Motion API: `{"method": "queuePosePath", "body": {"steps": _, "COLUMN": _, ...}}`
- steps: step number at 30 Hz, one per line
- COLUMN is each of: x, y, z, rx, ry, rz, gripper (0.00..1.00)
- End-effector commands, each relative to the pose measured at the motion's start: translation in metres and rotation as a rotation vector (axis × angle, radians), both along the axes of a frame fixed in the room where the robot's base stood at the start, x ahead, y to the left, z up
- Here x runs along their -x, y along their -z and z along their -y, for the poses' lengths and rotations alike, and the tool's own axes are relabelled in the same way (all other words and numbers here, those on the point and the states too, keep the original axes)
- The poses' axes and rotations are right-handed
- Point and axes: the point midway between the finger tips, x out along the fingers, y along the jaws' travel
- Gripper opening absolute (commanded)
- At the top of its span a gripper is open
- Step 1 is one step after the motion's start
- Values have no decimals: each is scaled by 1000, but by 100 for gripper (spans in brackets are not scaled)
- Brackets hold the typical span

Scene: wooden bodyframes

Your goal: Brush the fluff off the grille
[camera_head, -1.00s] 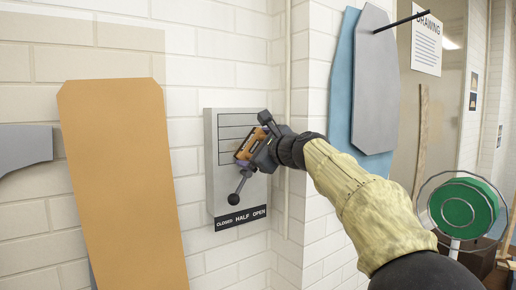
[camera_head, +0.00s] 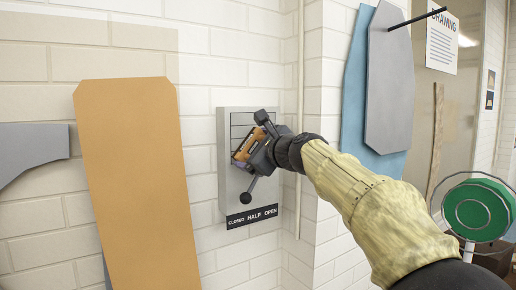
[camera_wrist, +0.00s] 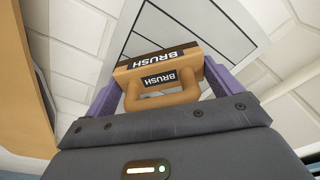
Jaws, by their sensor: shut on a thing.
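The grille is a light grey wall box (camera_head: 228,180) with dark horizontal slot lines on its face, on the white brick wall. My gripper (camera_head: 249,148) is in front of it and hides part of the slots. It is shut on an orange-brown brush (camera_wrist: 160,88) labelled BRUSH, held by its loop handle between purple fingers. The brush also shows at the grille's face in the head view (camera_head: 246,147). I cannot tell whether its bristles touch the slots. No fluff can be made out. A lever with a black knob (camera_head: 246,197) points down to the lower left below my gripper.
A label strip (camera_head: 252,217) reading CLOSED, HALF, OPEN sits under the box. A tan panel (camera_head: 135,180) leans at the left. Grey (camera_head: 390,85) and blue panels hang at the right, near a green reel (camera_head: 478,210).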

Motion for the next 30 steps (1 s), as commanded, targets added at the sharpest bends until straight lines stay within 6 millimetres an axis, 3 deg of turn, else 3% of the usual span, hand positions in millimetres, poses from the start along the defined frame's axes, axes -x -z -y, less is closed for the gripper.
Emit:
{"method": "queuePosePath", "body": {"steps": 12, "x": 15, "y": -1, "z": -25, "rx": 0, "ry": -2, "rz": 1, "gripper": 73}}
{"method": "queuePosePath", "body": {"steps": 23, "x": 17, "y": 0, "z": -25, "rx": -1, "ry": -1, "rz": 1, "gripper": 73}}
{"method": "queuePosePath", "body": {"steps": 30, "x": 31, "y": 1, "z": -15, "rx": 0, "ry": 0, "rz": 2, "gripper": 73}}
